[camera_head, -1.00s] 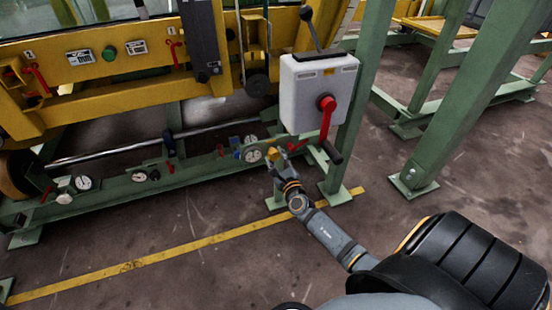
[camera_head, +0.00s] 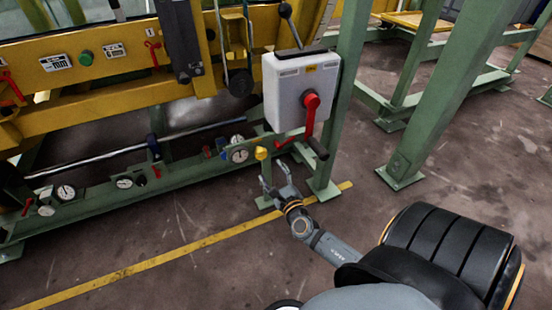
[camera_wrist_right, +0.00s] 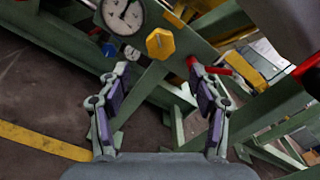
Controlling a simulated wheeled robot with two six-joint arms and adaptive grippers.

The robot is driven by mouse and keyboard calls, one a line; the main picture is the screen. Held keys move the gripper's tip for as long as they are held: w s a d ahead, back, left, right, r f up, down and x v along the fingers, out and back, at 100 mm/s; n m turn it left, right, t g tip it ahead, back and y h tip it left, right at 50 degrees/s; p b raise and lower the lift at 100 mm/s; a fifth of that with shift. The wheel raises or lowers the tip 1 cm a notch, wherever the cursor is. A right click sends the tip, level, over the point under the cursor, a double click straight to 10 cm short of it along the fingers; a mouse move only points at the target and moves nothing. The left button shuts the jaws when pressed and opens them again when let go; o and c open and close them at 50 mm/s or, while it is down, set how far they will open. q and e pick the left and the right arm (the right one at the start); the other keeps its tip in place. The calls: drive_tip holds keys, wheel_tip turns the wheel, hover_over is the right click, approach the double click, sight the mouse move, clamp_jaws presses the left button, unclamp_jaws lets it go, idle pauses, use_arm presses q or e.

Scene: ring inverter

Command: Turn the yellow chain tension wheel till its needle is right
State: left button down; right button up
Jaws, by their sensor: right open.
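The yellow chain tension wheel (camera_head: 261,153) is a small knob on the lower green beam, below the grey box. In the right wrist view the yellow wheel (camera_wrist_right: 160,43) shows beyond the fingers, near the top middle. A round white gauge (camera_head: 239,155) sits just left of it; the gauge (camera_wrist_right: 123,16) shows at the top left of the wrist view, its needle too small to read surely. My right gripper (camera_head: 276,181) is open and empty, in front of and below the wheel, apart from it. Its open fingers (camera_wrist_right: 164,95) also show in the wrist view. My left gripper is out of view.
The grey box (camera_head: 300,90) with a red crank (camera_head: 311,112) hangs above and right of the wheel. Green posts (camera_head: 341,110) stand beside it. A red lever (camera_wrist_right: 212,69) is close to the right finger. The floor (camera_head: 150,225) in front is open.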

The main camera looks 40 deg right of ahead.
sight(263, 155)
drive_tip(key=v, duration=0.3)
drive_tip(key=shift+s, duration=0.25)
drive_tip(key=w+d+m, duration=0.1)
drive_tip(key=w+m, duration=0.3)
drive_tip(key=m, duration=0.2)
drive_tip(key=w+d+m+b, duration=0.1)
drive_tip(key=w+m, duration=0.4)
drive_tip(key=m, duration=0.1)
drive_tip(key=w+d+m, duration=0.1)
drive_tip(key=w+m, duration=0.3)
drive_tip(key=m, duration=0.2)
drive_tip(key=shift+w+d+r, duration=0.2)
drive_tip(key=shift+r, duration=0.05)
